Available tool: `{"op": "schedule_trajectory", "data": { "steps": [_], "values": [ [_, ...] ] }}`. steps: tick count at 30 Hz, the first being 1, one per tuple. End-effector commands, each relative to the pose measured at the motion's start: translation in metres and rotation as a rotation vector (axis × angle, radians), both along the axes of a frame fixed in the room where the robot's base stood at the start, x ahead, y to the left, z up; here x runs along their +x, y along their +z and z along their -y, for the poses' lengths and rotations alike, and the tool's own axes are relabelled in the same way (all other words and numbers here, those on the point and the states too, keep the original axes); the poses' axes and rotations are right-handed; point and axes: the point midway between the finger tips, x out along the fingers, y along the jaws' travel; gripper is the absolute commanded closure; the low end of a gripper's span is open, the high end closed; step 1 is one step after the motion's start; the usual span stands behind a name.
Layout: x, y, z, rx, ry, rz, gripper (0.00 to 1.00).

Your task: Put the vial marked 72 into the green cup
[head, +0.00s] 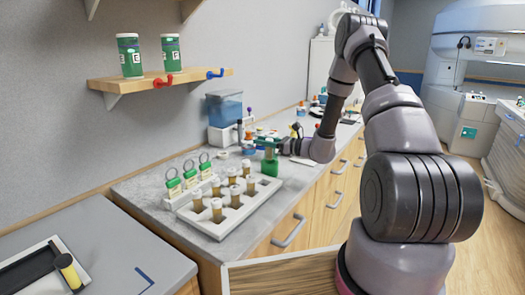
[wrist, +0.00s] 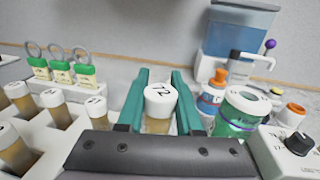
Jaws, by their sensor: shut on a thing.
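The vial marked 72 (wrist: 160,98) has a white cap and a brownish body. In the wrist view it stands upright between the two teal fingers of my gripper (wrist: 160,108), which is shut on it. Its lower end is hidden by the gripper body. The green cup (wrist: 237,127) has a white rim and stands to the right of the fingers, apart from them.
Several other white-capped vials stand in the rack, left of my gripper. Green-tagged ring holders (wrist: 60,68) stand behind them. A white and blue container with an orange top (wrist: 211,98) is beside the green cup. A blue tank (head: 225,108) and a knobbed device (wrist: 296,145) are nearby.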

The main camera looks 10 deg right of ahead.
Motion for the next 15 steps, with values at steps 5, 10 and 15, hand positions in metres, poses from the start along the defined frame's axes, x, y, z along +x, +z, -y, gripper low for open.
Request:
{"op": "schedule_trajectory", "data": {
  "steps": [5,10,15],
  "values": [
    [0.000,-0.028,0.000,0.002,-0.001,-0.003,1.00],
    [0.000,-0.033,0.000,0.001,-0.001,0.001,1.00],
    [0.000,-0.034,0.000,0.001,-0.001,0.000,1.00]
  ]
}}
